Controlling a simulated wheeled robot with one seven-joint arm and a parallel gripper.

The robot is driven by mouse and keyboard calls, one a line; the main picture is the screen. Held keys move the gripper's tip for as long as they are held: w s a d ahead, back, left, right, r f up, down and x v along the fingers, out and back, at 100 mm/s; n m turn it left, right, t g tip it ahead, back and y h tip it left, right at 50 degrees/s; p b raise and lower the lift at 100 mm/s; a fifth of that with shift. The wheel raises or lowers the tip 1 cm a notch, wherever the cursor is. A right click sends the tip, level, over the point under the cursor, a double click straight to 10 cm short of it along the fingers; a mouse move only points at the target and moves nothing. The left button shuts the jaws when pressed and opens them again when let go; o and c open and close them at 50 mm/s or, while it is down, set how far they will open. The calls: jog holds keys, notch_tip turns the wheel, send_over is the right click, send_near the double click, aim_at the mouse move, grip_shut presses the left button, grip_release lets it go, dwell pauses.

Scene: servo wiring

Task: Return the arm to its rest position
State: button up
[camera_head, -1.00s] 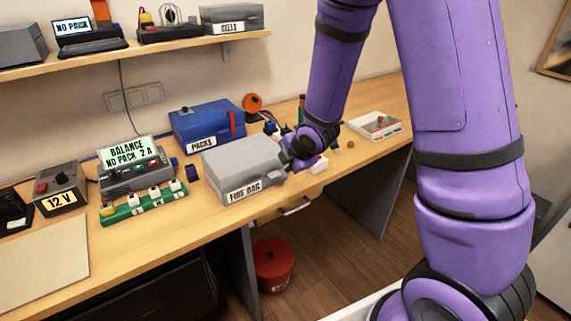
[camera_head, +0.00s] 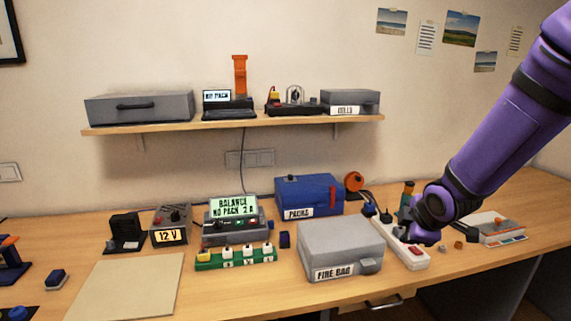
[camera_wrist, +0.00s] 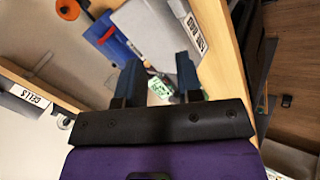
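My purple arm (camera_head: 510,115) reaches in from the upper right in the head view. Its wrist end is low over the right part of the desk, in front of the white power strip (camera_head: 412,252) and right of the grey fire bag box (camera_head: 340,245). In the wrist view my gripper (camera_wrist: 158,64) has its two dark fingers spread apart with nothing held between them. The fingertips are not clear in the head view.
A blue packs box (camera_head: 309,192), balance charger (camera_head: 228,228), 12 V supply (camera_head: 170,225) and parts tray (camera_head: 498,230) stand on the desk (camera_head: 230,290). A shelf (camera_head: 180,125) with several items hangs above. A beige mat (camera_head: 125,287) lies bare at left.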

jog(key=s+r+m+g, duration=0.1)
jog(key=s+r+m, duration=0.6)
jog(key=s, duration=0.5)
jog(key=s+r+m+g, duration=0.1)
jog(key=s+r+m, duration=0.7)
jog(key=s+r, duration=0.3)
jog(key=shift+s+d, duration=0.4)
jog(key=shift+s, duration=0.7)
